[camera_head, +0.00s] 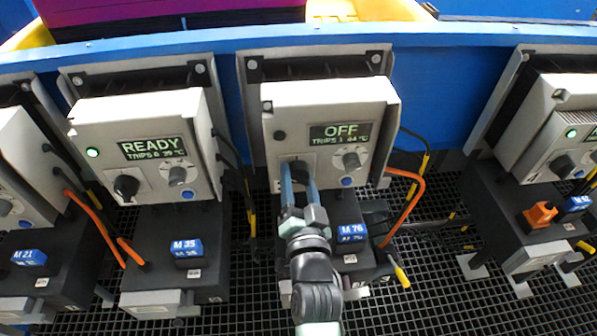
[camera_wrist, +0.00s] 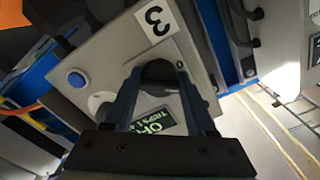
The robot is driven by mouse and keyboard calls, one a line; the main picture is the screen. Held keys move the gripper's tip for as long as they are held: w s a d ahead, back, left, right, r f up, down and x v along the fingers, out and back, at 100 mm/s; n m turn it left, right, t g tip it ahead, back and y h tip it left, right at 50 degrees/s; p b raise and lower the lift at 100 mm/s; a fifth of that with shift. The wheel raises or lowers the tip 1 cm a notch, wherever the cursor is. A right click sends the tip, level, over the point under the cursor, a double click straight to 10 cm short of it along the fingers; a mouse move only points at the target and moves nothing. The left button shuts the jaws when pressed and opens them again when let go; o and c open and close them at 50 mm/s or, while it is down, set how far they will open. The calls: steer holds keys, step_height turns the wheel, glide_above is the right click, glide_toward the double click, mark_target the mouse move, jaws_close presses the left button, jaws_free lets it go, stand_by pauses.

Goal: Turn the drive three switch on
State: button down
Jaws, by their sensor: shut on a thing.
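The drive three box (camera_head: 330,100) is a light grey unit at the middle of the head view. Its display (camera_head: 340,132) reads OFF, and the round lamp (camera_head: 279,135) at its left is dark. A label with the numeral 3 (camera_wrist: 155,20) shows on it in the wrist view. Its black rotary switch (camera_wrist: 158,71) sits between my two blue fingers. My gripper (camera_head: 298,172) is shut on this switch, one finger on each side. The fingers hide part of the switch and of the display in the wrist view.
A grey knob (camera_head: 351,160) and a blue button (camera_head: 347,182) sit right of the switch. A similar drive box (camera_head: 145,110) at left reads READY with a lit lamp. Another drive (camera_head: 555,130) stands at right. Orange cables (camera_head: 414,200) hang beside the middle unit.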

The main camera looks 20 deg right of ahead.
steer(key=m+p, duration=0.2)
steer(key=m, duration=0.3)
steer(key=shift+r+m, duration=0.1)
steer(key=shift+m, duration=0.2)
steer(key=m, duration=0.5)
steer(key=shift+p, duration=0.4)
steer(key=shift+c, duration=1.1)
jaws_free()
steer(key=v, duration=1.3)
steer(key=shift+b, duration=0.45)
